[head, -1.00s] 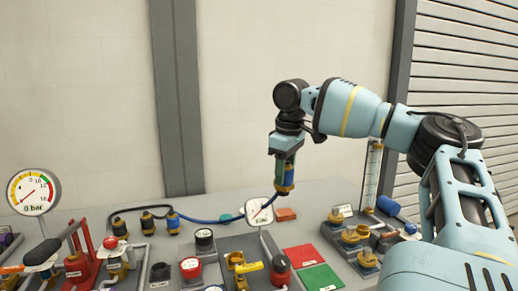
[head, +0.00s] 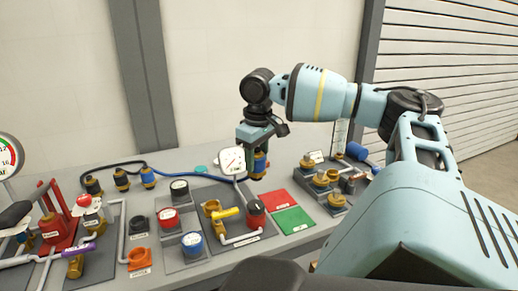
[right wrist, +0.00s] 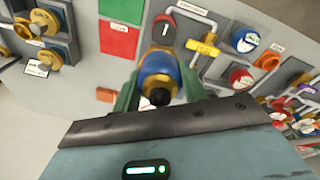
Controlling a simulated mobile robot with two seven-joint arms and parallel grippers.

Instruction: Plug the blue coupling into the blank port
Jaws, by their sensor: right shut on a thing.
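My right gripper (head: 256,160) is shut on the blue coupling (head: 261,166), which has a blue band and brass ends. In the right wrist view the coupling (right wrist: 158,76) sits between the green fingers. A dark hose (head: 190,175) runs along the bench back toward the coupling. Brass ports (head: 321,178) stand on a grey panel to the right, apart from the coupling; they also show in the right wrist view (right wrist: 46,20). Their labels are too small to read, so I cannot tell which is blank. My left gripper is not in view.
A round white gauge (head: 232,160) stands close left of the gripper. Red (head: 280,200) and green (head: 293,220) mats lie in front. A yellow-handled valve (head: 225,214) and a red knob (head: 256,212) stand nearer. An orange block (right wrist: 105,95) lies near the coupling.

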